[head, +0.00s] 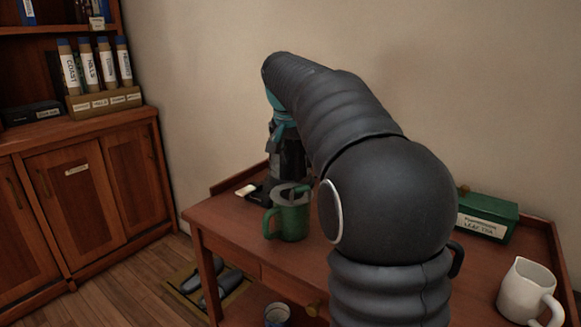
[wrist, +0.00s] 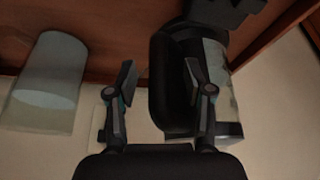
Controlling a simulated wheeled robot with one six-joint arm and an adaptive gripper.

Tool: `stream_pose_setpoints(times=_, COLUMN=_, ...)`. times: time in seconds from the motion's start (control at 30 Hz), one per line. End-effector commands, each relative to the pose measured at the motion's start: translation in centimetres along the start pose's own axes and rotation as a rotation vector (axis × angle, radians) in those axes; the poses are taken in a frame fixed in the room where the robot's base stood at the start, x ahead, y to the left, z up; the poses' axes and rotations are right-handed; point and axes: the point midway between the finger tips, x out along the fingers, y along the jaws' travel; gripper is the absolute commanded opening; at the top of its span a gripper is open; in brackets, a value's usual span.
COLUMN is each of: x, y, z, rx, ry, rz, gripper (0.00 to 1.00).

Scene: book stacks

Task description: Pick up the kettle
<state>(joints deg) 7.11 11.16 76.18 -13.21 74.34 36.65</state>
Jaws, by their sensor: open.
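The kettle (head: 293,166) appears as a dark upright shape at the back left of the wooden table, partly hidden by my arm and gripper. In the wrist view the kettle (wrist: 216,80) has a pale, see-through body with black parts and a thick black handle. My gripper (head: 280,138) is above and against the kettle's outline in the head view. In the wrist view my gripper (wrist: 160,70) is open, with its fingers on either side of the black handle. Whether the fingers touch it I cannot tell.
A green mug (head: 291,218) stands in front of the kettle. A pale translucent cylinder (wrist: 45,90) is at the left in the wrist view. A green box (head: 487,216) and a white jug (head: 526,291) are on the table's right. A dark handle (head: 457,258) shows beside my arm.

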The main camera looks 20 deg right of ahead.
Motion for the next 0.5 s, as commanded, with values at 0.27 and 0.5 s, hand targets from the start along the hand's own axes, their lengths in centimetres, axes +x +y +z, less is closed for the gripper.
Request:
stream_pose_setpoints(times=0.27, x=3.1, y=0.2, z=-0.1, rx=0.0, ry=-0.001, rz=0.001, gripper=0.52)
stream_pose_setpoints(times=0.5, x=3.2, y=0.1, z=-0.1, rx=0.0, ry=0.0, rz=0.0, gripper=0.52)
